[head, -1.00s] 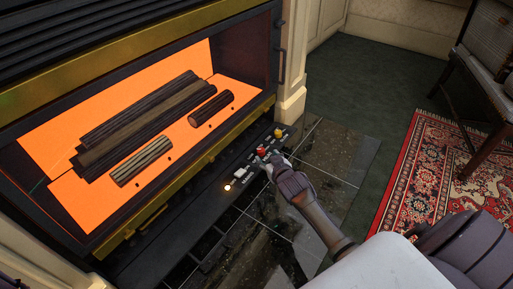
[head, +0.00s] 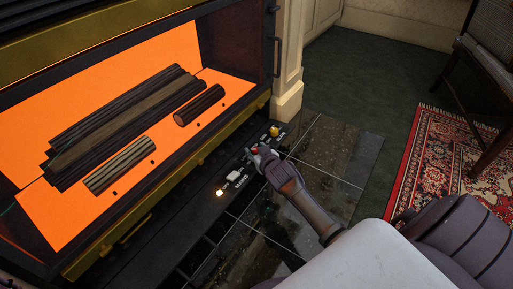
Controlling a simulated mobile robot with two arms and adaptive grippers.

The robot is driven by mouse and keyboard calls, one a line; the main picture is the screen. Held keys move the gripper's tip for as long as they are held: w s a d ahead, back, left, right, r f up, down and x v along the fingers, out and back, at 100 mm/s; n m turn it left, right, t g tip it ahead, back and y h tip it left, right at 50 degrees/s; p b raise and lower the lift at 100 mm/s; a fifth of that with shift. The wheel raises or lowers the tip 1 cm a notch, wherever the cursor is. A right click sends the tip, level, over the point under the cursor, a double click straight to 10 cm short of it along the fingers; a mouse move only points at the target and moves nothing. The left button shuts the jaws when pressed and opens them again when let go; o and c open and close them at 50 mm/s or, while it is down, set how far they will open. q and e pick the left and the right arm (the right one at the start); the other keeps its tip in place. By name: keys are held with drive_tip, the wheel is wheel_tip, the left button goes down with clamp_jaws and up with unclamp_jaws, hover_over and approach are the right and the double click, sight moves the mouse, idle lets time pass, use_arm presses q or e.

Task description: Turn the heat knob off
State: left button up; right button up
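The fireplace's control strip (head: 205,207) runs along its lower front edge. On it are a yellow knob (head: 274,131), a red knob (head: 254,151), a white switch (head: 233,176) and a small glowing lamp (head: 219,193). The lettering is too small to tell surely which knob is heat. My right gripper (head: 261,156) is at the red knob, its fingertips partly covering it. I cannot tell whether the fingers touch or grip it. My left gripper is not in view.
The firebox glows orange behind several dark logs (head: 125,130). A brass rail (head: 170,190) runs above the strip. Dark glossy tiles (head: 335,150) lie in front. A red patterned rug (head: 440,160) and a chair (head: 480,90) stand to the right.

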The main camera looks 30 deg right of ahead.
clamp_jaws()
drive_tip(key=shift+d+r+n+y+p, duration=0.25)
drive_tip(key=shift+n+y+p, duration=0.5)
drive_tip(key=shift+p, duration=0.55)
drive_tip(key=shift+d+n+y+p, duration=0.1)
drive_tip(key=shift+n+y+p, duration=0.35)
drive_tip(key=shift+y, duration=0.3)
drive_tip(key=shift+d+f+y, duration=0.1)
drive_tip(key=shift+y, duration=0.3)
drive_tip(key=shift+w+d+n+g+y+b, duration=0.15)
drive_tip(key=shift+n+g+y+b, duration=0.45)
drive_tip(key=shift+n+y+b, duration=0.85)
drive_tip(key=shift+f+n+g+y, duration=0.1)
drive_tip(key=shift+n+g+y, duration=0.7)
drive_tip(key=shift+n+y, duration=0.9)
drive_tip(key=shift+f+n+g+y+b, duration=0.1)
drive_tip(key=shift+n+g+y+b, duration=0.15)
drive_tip(key=shift+g+y+b, duration=0.5)
drive_tip(key=shift+n+g+y, duration=0.35)
drive_tip(key=shift+n+y, duration=0.25)
drive_tip(key=shift+y, duration=0.2)
drive_tip(key=shift+a, duration=0.2)
